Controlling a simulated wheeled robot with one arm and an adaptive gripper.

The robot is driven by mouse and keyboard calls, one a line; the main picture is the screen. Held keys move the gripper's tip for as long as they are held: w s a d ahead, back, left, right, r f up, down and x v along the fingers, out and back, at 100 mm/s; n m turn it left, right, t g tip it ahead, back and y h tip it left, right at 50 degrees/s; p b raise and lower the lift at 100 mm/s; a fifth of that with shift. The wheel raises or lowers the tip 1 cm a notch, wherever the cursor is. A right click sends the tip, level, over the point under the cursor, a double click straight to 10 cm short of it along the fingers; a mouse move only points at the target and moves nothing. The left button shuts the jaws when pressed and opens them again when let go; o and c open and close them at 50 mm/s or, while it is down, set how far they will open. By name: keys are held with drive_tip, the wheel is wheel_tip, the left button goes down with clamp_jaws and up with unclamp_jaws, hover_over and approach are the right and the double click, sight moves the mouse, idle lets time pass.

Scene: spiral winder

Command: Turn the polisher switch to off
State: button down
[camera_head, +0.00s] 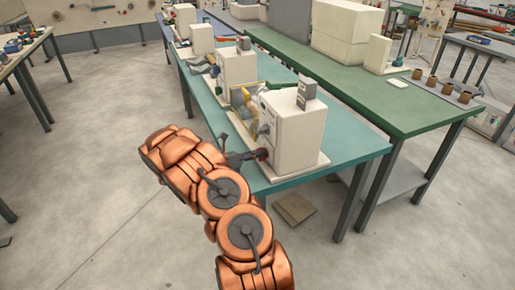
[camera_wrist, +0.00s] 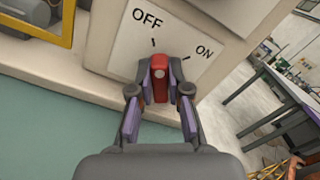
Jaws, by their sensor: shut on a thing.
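The polisher (camera_head: 287,135) is a cream box-shaped machine standing on the teal table. Its switch is a red knob (camera_wrist: 160,78) on a white plate (camera_wrist: 132,40) marked OFF at the upper left and ON at the upper right. In the head view, my gripper (camera_head: 262,155) reaches the lower front of the machine, and the knob is mostly hidden.
The teal table (camera_head: 344,146) carries more machines farther back. A green table (camera_head: 395,115) with white boxes (camera_head: 350,30) stands behind it. A yellow-framed window (camera_wrist: 50,20) is left of the switch plate. Open floor lies at the left and front.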

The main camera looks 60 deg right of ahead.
drive_tip(key=shift+n+p, duration=0.6)
drive_tip(key=shift+n, duration=0.4)
drive_tip(key=shift+f, duration=0.1)
drive_tip(key=c, duration=1.1)
unclamp_jaws()
drive_tip(key=v, duration=1.2)
